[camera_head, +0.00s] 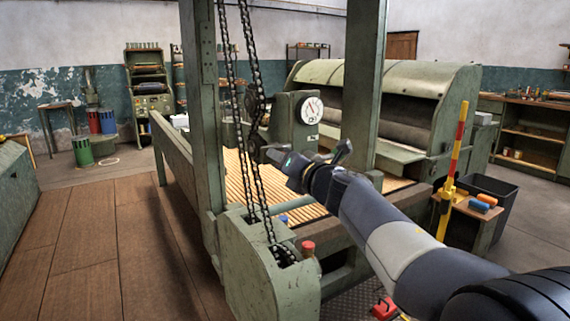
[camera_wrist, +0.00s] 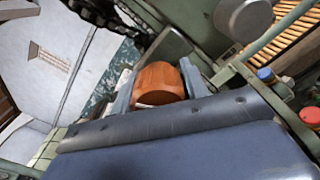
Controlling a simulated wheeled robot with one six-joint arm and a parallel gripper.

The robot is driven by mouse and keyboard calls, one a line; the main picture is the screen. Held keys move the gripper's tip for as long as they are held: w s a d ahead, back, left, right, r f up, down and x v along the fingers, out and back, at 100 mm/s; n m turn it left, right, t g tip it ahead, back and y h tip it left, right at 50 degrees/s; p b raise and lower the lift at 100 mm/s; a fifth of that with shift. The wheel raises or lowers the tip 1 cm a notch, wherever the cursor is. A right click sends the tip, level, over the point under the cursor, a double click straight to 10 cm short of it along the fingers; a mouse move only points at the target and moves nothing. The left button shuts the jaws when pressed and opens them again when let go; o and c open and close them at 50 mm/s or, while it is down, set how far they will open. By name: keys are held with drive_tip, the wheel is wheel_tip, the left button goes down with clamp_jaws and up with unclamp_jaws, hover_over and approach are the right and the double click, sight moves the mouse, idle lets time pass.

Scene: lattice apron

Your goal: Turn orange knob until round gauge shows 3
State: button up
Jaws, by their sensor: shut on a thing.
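The orange knob (camera_wrist: 160,82) shows in the wrist view between the two fingers of my gripper (camera_wrist: 158,86), which is shut on it. In the head view my gripper (camera_head: 262,152) reaches in behind the hanging chains, and the knob is hidden there. The round gauge (camera_head: 310,110) has a white face and a red needle pointing to the upper left. It sits on a green housing right of the gripper. Its scale numbers are too small to read.
A second post (camera_head: 362,90) stands right of the gauge. A slatted wooden bed (camera_head: 285,210) lies below. A red-capped part (camera_head: 308,248) stands on the near green housing (camera_head: 262,285).

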drive_tip(key=shift+f, duration=0.1)
idle(0.3)
drive_tip(key=o, duration=1)
drive_tip(key=v, duration=1.1)
drive_tip(key=shift+w+a, duration=0.1)
drive_tip(key=shift+w, duration=0.05)
drive_tip(key=x, duration=1)
drive_tip(key=shift+w+a, duration=0.25)
drive_tip(key=shift+w, duration=0.05)
drive_tip(key=shift+s+d, duration=0.1)
drive_tip(key=shift+s, duration=0.05)
